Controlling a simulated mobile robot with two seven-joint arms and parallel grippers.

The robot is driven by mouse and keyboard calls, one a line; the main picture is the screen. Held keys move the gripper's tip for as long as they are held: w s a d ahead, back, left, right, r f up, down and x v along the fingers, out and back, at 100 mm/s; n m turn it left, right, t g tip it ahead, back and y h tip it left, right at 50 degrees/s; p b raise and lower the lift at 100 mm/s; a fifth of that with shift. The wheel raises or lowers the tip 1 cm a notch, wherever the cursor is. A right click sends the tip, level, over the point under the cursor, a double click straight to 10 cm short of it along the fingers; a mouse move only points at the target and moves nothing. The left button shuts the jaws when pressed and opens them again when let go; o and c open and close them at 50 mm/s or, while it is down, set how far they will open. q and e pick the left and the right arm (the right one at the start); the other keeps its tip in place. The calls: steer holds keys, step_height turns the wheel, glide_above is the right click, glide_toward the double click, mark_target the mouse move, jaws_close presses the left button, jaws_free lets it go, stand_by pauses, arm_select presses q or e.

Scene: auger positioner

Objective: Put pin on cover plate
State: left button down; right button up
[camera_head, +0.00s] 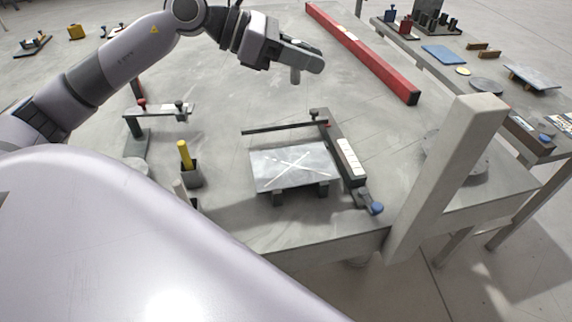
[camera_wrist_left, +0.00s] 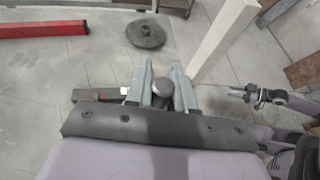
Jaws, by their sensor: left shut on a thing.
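My left gripper (camera_head: 302,62) is shut on a short grey pin (camera_head: 295,75), which hangs below the fingers in the head view. In the left wrist view the pin's round end (camera_wrist_left: 163,87) shows between the two fingers. The cover plate (camera_head: 268,178) is a flat grey plate with a white X marked on it. It rests on dark supports on the workbench. The gripper and pin are in the air, apart from the plate and beyond it in the head view. Part of my right arm (camera_wrist_left: 285,103) shows at the right of the left wrist view; its jaws are unclear.
A dark bar with a white label (camera_head: 349,158) and blue knob (camera_head: 375,208) stands along the plate's right side. A thin dark rod (camera_head: 275,128) lies behind the plate. A yellow-handled tool (camera_head: 185,153) stands in a holder left. A pale post (camera_head: 445,180) rises at right.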

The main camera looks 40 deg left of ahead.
arm_select(q)
step_height(320, 180, down, 16)
steer(key=shift+r+b, duration=0.1)
steer(key=shift+b, duration=0.2)
steer(key=shift+f, duration=2.1)
steer(key=shift+f, duration=0.15)
steer(key=c, duration=1)
jaws_free()
steer(key=shift+o, duration=0.2)
